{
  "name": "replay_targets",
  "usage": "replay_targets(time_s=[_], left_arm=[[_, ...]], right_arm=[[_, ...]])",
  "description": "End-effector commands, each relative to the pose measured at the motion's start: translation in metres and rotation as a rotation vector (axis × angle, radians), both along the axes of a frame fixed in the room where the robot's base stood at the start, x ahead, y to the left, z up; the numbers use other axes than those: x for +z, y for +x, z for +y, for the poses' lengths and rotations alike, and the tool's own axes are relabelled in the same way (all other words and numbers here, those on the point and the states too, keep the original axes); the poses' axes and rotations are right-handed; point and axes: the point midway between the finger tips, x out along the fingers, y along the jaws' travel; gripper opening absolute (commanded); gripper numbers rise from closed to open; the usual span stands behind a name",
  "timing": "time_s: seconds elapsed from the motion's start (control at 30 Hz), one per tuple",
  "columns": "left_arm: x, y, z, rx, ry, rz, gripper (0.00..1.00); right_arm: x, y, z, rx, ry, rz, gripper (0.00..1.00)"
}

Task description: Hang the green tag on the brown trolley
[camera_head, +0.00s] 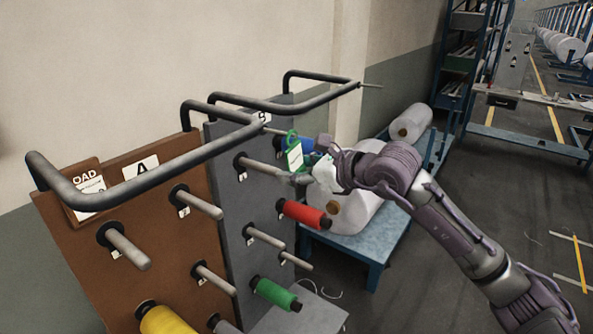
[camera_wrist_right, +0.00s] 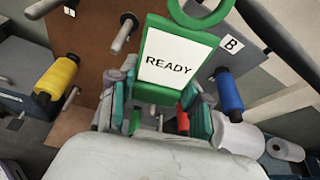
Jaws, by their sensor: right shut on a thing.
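The green tag (camera_head: 294,154) has a white face and a ring on top; in the right wrist view it reads READY (camera_wrist_right: 168,62). My right gripper (camera_head: 301,176) is shut on its lower part and holds it upright; the fingers also show in the right wrist view (camera_wrist_right: 158,112). The brown trolley (camera_head: 150,235), marked A, stands at the left with a dark bent handle (camera_head: 160,178). A thin pin (camera_head: 276,131) sticks out from the handle's right corner, close to the tag's ring. I cannot tell whether the ring is around it. My left gripper is out of view.
The grey trolley (camera_head: 226,166), marked B, stands beside the brown one with its own handle and pin. Pegs and red (camera_head: 303,214), green (camera_head: 275,293) and yellow (camera_head: 165,321) spools stick out below. A blue table (camera_head: 375,240) with white rolls stands behind my right arm.

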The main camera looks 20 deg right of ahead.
Motion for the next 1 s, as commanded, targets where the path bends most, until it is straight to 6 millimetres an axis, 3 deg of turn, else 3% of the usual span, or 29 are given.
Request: replay_targets(time_s=[0.17,0.2,0.37,0.7,1.0], left_arm=[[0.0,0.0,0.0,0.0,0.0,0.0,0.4],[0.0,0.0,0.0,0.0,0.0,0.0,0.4],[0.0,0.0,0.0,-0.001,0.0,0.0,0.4],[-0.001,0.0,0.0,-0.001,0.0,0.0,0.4],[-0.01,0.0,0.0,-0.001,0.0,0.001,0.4]], right_arm=[[-0.003,0.0,0.001,0.002,-0.003,0.008,0.06],[-0.004,0.0,0.001,0.002,-0.003,0.008,0.51],[-0.003,0.0,0.001,0.001,-0.003,0.007,0.77],[-0.002,-0.002,-0.001,0.0,-0.003,0.004,0.77],[0.005,-0.024,-0.017,0.0,-0.003,0.003,0.77]])
